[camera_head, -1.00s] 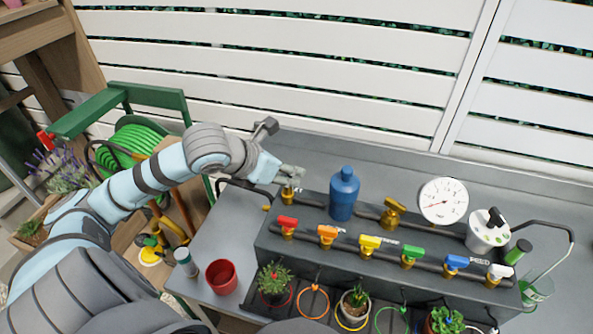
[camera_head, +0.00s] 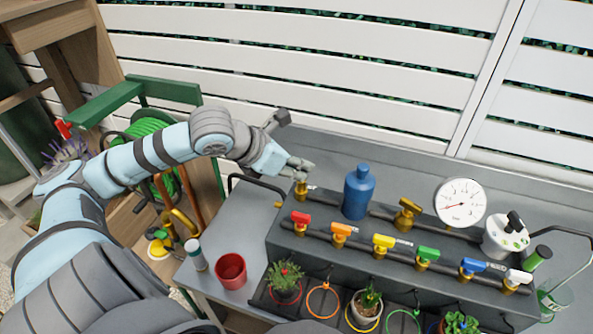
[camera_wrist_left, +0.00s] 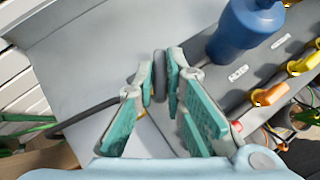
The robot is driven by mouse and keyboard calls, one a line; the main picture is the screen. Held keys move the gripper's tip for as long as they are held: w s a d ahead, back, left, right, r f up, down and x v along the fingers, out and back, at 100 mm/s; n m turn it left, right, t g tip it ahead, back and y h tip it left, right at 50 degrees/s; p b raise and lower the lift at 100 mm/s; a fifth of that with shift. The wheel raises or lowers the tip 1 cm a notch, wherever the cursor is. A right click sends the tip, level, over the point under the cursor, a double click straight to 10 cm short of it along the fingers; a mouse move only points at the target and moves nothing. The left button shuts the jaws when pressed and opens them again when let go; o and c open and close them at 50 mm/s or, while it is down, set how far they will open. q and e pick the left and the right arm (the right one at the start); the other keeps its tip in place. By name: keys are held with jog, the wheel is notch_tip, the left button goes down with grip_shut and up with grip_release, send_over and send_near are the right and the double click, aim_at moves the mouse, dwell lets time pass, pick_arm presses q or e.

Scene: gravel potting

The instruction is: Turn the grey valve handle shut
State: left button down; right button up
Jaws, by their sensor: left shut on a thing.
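The grey valve handle (camera_wrist_left: 160,76) shows in the left wrist view as a dark grey bar between my fingertips. My left gripper (camera_wrist_left: 161,80) is shut on it, with one green-padded finger on each side. In the head view, my left gripper (camera_head: 301,166) is at the brass valve body (camera_head: 301,189) at the left end of the back pipe. There the fingers largely hide the handle, and its exact angle is hard to tell. My right gripper is not in view.
A blue bottle-shaped tank (camera_head: 358,192) stands close right of the valve. A brass fitting (camera_head: 407,212), white gauge (camera_head: 460,204) and timer (camera_head: 505,236) lie further right. Several coloured valves, including a red one (camera_head: 300,220), line the front. A red pot (camera_head: 231,270) stands front left.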

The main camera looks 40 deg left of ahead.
pick_arm(q)
jog(key=shift+a+f+m+h+b, duration=0.15)
jog(key=shift+m+h+b, duration=0.4)
jog(key=shift+m, duration=0.25)
jog(key=shift+m+g+h, duration=0.25)
jog(key=shift+m+g, duration=0.05)
jog(key=shift+m, duration=0.1)
jog(key=shift+w+r+m+g+h, duration=0.15)
jog(key=shift+r+m+g+h, duration=0.2)
jog(key=shift+m+h, duration=0.4)
jog(key=m+g+h+p, duration=0.1)
jog(key=m+p, duration=0.1)
jog(key=m, duration=0.1)
jog(key=shift+w+a+h, duration=0.1)
jog(key=shift+h, duration=0.15)
jog(key=shift+w+f+m+g+h, duration=0.15)
jog(key=shift+m+g+h, duration=0.35)
jog(key=shift+m+g, duration=0.55)
jog(key=shift+a+f+m+g, duration=0.1)
jog(key=shift+m+g, duration=0.5)
jog(key=shift+m, duration=0.4)
jog(key=shift+h, duration=0.3)
jog(key=c, duration=1.7)
grip_release()
jog(key=shift+o, duration=0.2)
